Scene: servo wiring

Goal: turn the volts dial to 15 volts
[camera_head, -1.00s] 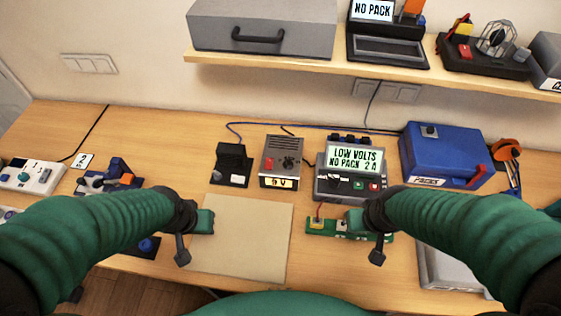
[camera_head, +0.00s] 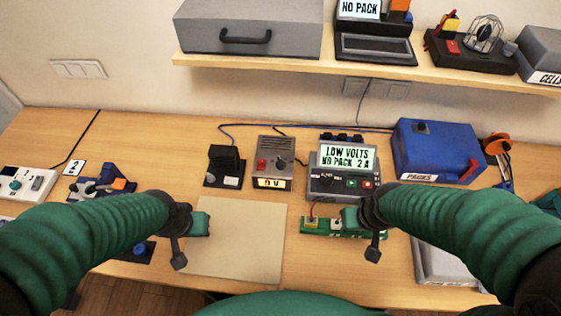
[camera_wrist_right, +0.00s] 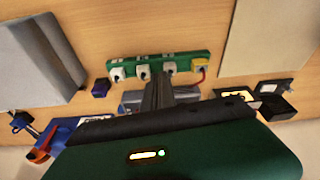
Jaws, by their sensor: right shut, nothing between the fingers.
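A grey power box (camera_head: 275,150) stands at the back middle of the table. Its front has a red switch, a dark volts dial (camera_head: 282,163) and a lit yellow readout (camera_head: 271,183) that seems to read 9 V, though small. In the right wrist view the box's lit readout (camera_wrist_right: 237,93) shows partly behind my wrist. My right gripper (camera_head: 349,217) is shut and empty over the green board, apart from the dial and to its right. It also shows in the right wrist view (camera_wrist_right: 159,84). My left gripper (camera_head: 202,223) is over the left edge of the beige mat; its jaws are unclear.
A charger (camera_head: 343,184) reads LOW VOLTS, NO PACK 2 A, right of the power box. A black stand (camera_head: 225,164) is to its left. A green board (camera_head: 308,226) with plugs lies in front. The beige mat (camera_head: 245,245) is clear.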

